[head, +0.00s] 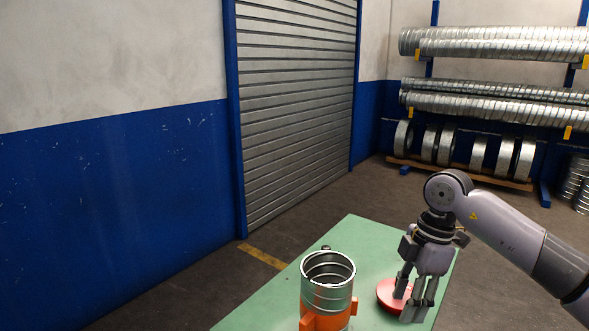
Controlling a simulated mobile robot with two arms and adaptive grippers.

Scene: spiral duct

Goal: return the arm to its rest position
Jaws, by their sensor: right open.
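My right gripper (408,296) is at the right part of the green table, reached by my arm from the right. Its fingers point down and are apart, over or beside a red disc (386,292) on the table. The fingers hide part of the disc, and I cannot tell whether they touch it. A metal spiral duct piece (328,285) stands upright in an orange holder (341,319), to the left of the gripper and apart from it. My left gripper is not in view.
A closed roller shutter (295,100) and a blue and white wall (110,190) stand beyond. A rack of long spiral ducts (495,48) with metal rings below (478,154) is at the back right.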

